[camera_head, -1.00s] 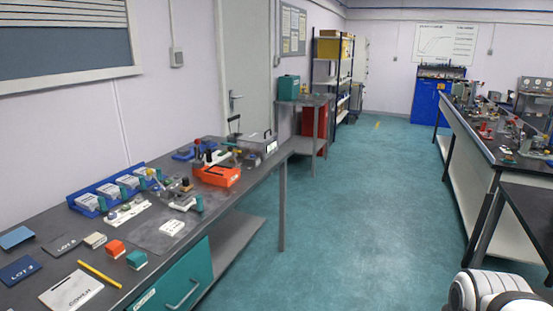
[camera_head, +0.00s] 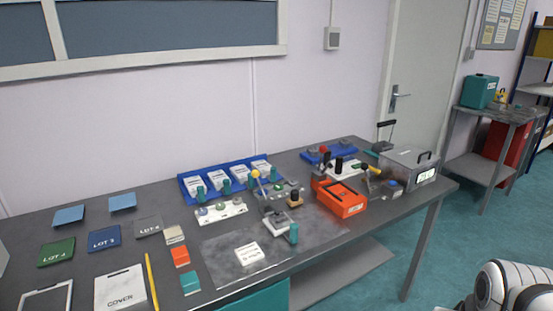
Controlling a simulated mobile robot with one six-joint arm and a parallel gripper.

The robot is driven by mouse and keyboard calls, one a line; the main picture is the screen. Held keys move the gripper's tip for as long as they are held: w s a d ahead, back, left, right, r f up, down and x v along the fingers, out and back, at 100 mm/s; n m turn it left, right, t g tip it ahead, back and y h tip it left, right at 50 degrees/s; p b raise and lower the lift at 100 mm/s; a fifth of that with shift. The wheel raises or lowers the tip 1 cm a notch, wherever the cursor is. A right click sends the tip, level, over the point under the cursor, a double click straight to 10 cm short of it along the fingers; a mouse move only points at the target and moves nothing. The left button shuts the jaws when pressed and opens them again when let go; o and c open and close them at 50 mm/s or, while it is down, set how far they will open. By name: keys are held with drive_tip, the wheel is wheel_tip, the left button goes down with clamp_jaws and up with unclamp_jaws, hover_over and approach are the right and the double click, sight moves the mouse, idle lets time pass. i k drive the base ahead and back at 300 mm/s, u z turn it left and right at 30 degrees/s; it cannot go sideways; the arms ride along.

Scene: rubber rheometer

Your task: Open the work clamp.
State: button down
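On the bench stands a small grey fixture (camera_head: 277,227) with a teal upright handle (camera_head: 293,234) at its front right. A lever with a yellow knob (camera_head: 255,174) and a black-topped brass-coloured part (camera_head: 294,197) stand just behind it. Farther right is another cluster with dark upright handles (camera_head: 324,165). Which of these is the work clamp, and whether it is open or shut, is too small to tell. My gripper is not in view; only a white rounded part of my own arm shows at the lower right, apart from the bench.
An orange box (camera_head: 342,199) and a grey lidded case (camera_head: 410,168) stand right of the fixture. A blue tray (camera_head: 228,178) lies behind. A white card (camera_head: 247,253) lies on the grey mat (camera_head: 222,245) in front.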

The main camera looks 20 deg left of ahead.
sight(255, 174)
drive_tip(key=u, duration=0.85)
drive_tip(key=i, duration=1.3)
drive_tip(key=u, duration=0.75)
drive_tip(key=k, duration=0.8)
drive_tip(key=u, duration=0.15)
drive_tip(key=i, duration=0.9)
drive_tip(key=z, duration=0.05)
